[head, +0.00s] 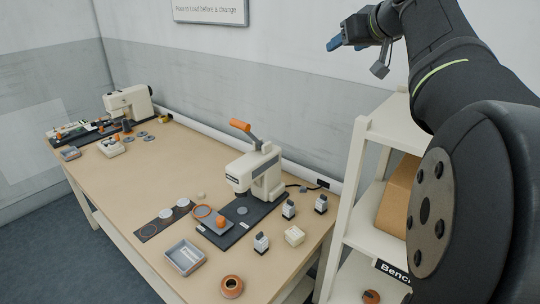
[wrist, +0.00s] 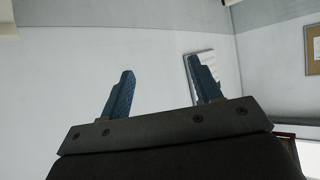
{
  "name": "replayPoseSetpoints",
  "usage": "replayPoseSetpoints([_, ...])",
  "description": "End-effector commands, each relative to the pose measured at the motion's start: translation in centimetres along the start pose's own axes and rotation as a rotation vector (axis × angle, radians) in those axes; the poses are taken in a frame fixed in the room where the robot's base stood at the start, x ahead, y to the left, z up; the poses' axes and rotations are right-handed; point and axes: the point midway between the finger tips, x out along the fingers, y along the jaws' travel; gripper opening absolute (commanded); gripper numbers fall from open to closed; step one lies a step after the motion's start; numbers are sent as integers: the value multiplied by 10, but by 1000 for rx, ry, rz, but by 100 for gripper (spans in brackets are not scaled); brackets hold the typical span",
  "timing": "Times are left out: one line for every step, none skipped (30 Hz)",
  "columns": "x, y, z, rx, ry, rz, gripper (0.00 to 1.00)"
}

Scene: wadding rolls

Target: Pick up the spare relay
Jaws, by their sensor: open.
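Several small parts stand near the front right of the bench, by the cream press (head: 258,172). Three are upright light blocks with dark tops: one block (head: 261,243) near the front, another block (head: 288,209) behind it, and a third block (head: 321,204) further right. A cream square piece (head: 294,236) lies among them. I cannot tell which is the spare relay. My gripper (head: 333,44) is raised high against the wall, far above the bench. In the wrist view its blue fingers (wrist: 160,76) are apart with only wall between them.
A grey tray (head: 168,249) and an orange-brown ring-shaped piece (head: 231,287) lie at the bench front. A white shelf unit (head: 352,190) with a cardboard box (head: 398,192) stands at the right. The bench middle is mostly clear.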

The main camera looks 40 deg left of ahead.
Motion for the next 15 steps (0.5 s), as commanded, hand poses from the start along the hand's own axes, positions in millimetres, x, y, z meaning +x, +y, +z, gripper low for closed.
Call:
replayPoseSetpoints([25,-24,15,-16,-38,-43,58])
replayPoseSetpoints([40,-36,26,-26,-67,-64,58])
replayPoseSetpoints([61,-52,44,-42,-116,-90,58])
replayPoseSetpoints([77,-64,60,-55,-161,-110,58])
replayPoseSetpoints([94,-75,78,-70,-213,-129,58])
replayPoseSetpoints([115,-91,104,-95,-290,-154,58])
replayPoseSetpoints([130,-102,126,-115,-352,-171,58])
replayPoseSetpoints([144,-114,148,-137,-418,-187,58])
replayPoseSetpoints([161,-128,179,-172,-507,-206,58])
replayPoseSetpoints([172,-138,202,-199,-574,-218,58])
replayPoseSetpoints([180,-148,224,-227,-639,-228,58])
replayPoseSetpoints([190,-160,252,-266,-719,-239,58])
replayPoseSetpoints([194,-168,270,-294,-773,-246,58])
replayPoseSetpoints([199,-175,287,-322,-823,-250,58])
replayPoseSetpoints([202,-182,307,-356,-883,-256,58])
